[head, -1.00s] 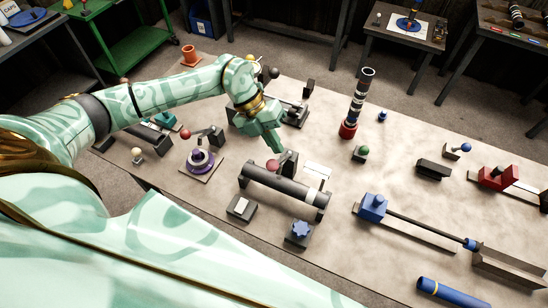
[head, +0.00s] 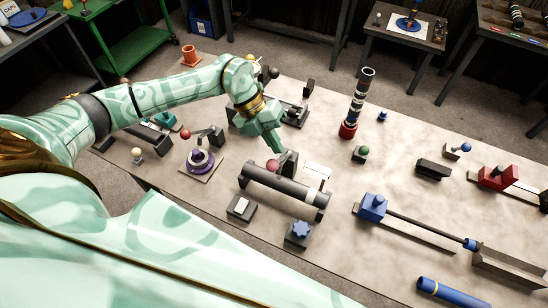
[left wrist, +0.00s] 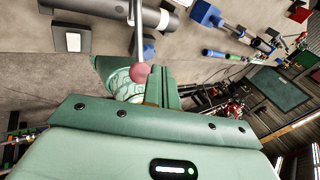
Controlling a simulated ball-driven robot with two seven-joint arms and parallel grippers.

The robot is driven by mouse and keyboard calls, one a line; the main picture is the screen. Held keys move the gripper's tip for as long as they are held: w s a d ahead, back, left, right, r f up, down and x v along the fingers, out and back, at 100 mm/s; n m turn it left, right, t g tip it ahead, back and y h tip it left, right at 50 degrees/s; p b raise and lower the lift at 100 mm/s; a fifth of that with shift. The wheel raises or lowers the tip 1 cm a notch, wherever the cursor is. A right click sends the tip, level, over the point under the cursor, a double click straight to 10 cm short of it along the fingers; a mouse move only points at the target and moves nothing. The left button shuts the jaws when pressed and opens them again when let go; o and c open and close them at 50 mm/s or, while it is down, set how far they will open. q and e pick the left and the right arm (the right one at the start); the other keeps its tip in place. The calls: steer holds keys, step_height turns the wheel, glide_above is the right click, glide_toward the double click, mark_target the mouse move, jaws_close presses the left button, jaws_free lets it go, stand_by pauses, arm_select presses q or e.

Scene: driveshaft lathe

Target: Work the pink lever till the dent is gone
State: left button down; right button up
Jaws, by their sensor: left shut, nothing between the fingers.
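The pink lever knob (head: 272,164) sits by a dark block (head: 288,162) behind a thick grey tube (head: 280,188). In the left wrist view the pink knob (left wrist: 139,73) is at the end of a grey rod (left wrist: 138,35). My left gripper (head: 276,148) is shut and empty, pointing down with its tips right at the knob; I cannot tell whether they touch. In the left wrist view its fingers (left wrist: 148,88) are just below the knob. No dent shows clearly on the tube. My right gripper is not in view.
A red-knobbed lever (head: 186,133) stands left, near a purple ring fixture (head: 199,160). A blue star knob (head: 300,231) and a box with a white pad (head: 241,207) are in front. A dark banded shaft (head: 357,102) stands upright behind.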

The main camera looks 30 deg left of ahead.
arm_select(q)
steer(key=shift+s+f, duration=0.15)
steer(key=shift+s+f, duration=0.15)
steer(key=shift+f, duration=0.05)
stand_by(0.3)
steer(key=s+f, duration=0.4)
steer(key=f, duration=0.1)
steer(key=shift+d, duration=0.15)
stand_by(5.0)
steer(key=shift+r, duration=0.1)
stand_by(0.4)
steer(key=w+r+p, duration=0.1)
steer(key=w+r, duration=0.3)
steer(key=r, duration=0.1)
steer(key=shift+w+r, duration=0.25)
steer(key=shift+w, duration=0.05)
stand_by(0.6)
